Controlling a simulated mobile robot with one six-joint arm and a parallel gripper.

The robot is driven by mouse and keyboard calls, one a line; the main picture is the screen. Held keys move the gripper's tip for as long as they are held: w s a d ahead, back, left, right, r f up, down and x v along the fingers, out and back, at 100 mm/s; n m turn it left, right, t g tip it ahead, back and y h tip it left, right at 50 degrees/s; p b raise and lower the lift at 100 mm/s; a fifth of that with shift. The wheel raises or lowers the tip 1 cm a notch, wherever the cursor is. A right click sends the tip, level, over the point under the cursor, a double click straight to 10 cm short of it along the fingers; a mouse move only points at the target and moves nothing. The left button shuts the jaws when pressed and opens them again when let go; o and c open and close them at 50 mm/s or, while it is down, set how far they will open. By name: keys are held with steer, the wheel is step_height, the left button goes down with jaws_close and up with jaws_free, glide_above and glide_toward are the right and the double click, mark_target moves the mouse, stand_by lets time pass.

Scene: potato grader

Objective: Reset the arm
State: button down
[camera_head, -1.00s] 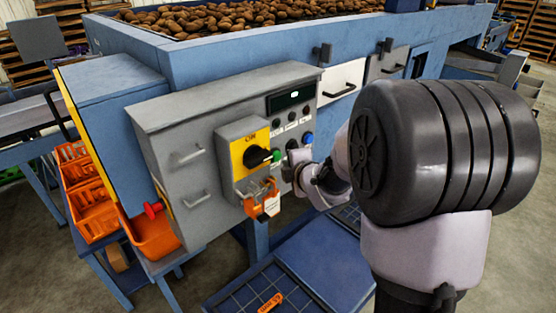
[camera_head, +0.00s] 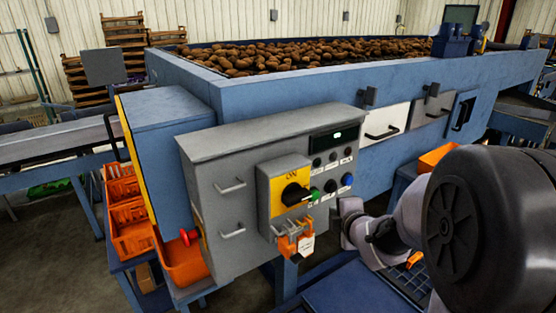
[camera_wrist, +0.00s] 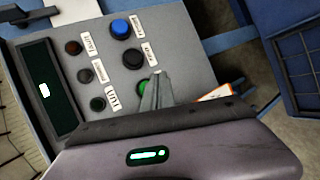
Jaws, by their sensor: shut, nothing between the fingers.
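My gripper (camera_wrist: 157,88) is shut and empty, its fingertips showing in the wrist view over the grey control panel, close to the green button (camera_wrist: 146,87). I cannot tell whether they touch it. In the head view my arm comes in from the right, low in front of the grey control box (camera_head: 228,160), and its wrist hangs beside the box's lower right. The fingertips are hard to make out there. A blue button (camera_head: 347,179) and a black rotary switch (camera_head: 294,193) on a yellow plate show on the box.
An orange lock with a white tag (camera_head: 306,245) hangs below the switch. A red knob (camera_head: 188,236) sticks out at left by orange crates (camera_head: 128,220). The blue hopper (camera_head: 450,72) of potatoes stands behind. Dark floor is open at far left.

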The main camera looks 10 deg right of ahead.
steer(key=s+a+m+g+y+b, duration=0.1)
steer(key=s+a+m, duration=0.4)
steer(key=s, duration=0.5)
steer(key=s+a+r+m+g+y+b, duration=0.1)
steer(key=s+a+m+g, duration=0.2)
steer(key=s+a+m, duration=0.3)
steer(key=s+a+r+m+g+b, duration=0.1)
steer(key=s+a+m, duration=0.4)
steer(key=s+m, duration=0.5)
steer(key=s+g, duration=0.1)
steer(key=s, duration=0.3)
steer(key=shift+s+a+m+g+y, duration=0.15)
steer(key=shift+a+m+g+y, duration=0.15)
steer(key=shift+y, duration=0.1)
steer(key=shift+r, duration=0.1)
